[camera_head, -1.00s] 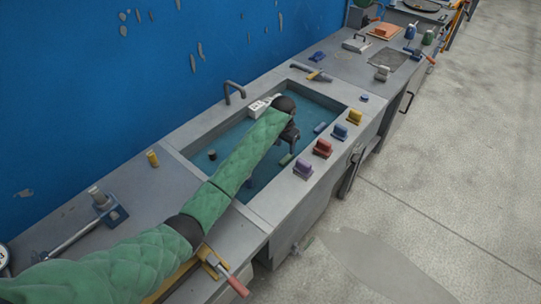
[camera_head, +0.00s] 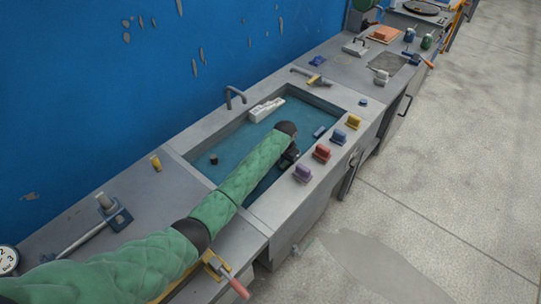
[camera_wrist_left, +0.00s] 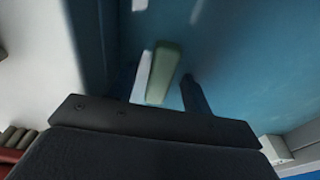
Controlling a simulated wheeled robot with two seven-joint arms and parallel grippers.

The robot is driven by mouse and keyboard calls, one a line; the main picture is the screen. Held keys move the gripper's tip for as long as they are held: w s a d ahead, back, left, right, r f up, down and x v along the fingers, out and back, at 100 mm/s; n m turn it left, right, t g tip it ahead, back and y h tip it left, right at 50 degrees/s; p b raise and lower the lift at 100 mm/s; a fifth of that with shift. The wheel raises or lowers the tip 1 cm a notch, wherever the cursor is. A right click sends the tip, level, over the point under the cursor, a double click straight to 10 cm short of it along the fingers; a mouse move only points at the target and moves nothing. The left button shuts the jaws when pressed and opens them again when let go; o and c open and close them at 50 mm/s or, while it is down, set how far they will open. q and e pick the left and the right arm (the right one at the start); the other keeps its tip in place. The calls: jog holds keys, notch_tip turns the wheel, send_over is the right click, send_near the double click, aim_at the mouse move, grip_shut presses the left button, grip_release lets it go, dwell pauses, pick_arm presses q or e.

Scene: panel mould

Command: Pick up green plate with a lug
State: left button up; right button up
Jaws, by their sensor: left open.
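The green plate (camera_wrist_left: 163,72) lies in the blue-floored basin (camera_head: 237,140) and shows in the left wrist view as a small, pale green, elongated block. My left gripper (camera_wrist_left: 167,70) is open, with one finger on each side of the plate in that view. Whether the fingers touch it I cannot tell. In the head view the left gripper (camera_head: 288,160) is low in the basin near its front wall, and the arm and gripper hide the plate. The lug cannot be made out. My right gripper is not in view.
Purple (camera_head: 303,173), red (camera_head: 321,153), blue (camera_head: 338,137) and yellow (camera_head: 352,122) blocks stand along the front rim. A white block (camera_head: 266,109), a small blue piece (camera_head: 319,132) and a dark cylinder (camera_head: 213,159) are in the basin. A tap (camera_head: 235,96) stands behind it.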

pick_arm(q)
jog(key=shift+f, duration=0.2)
grip_shut()
jog(key=shift+r, duration=0.1)
jog(key=shift+r, duration=0.1)
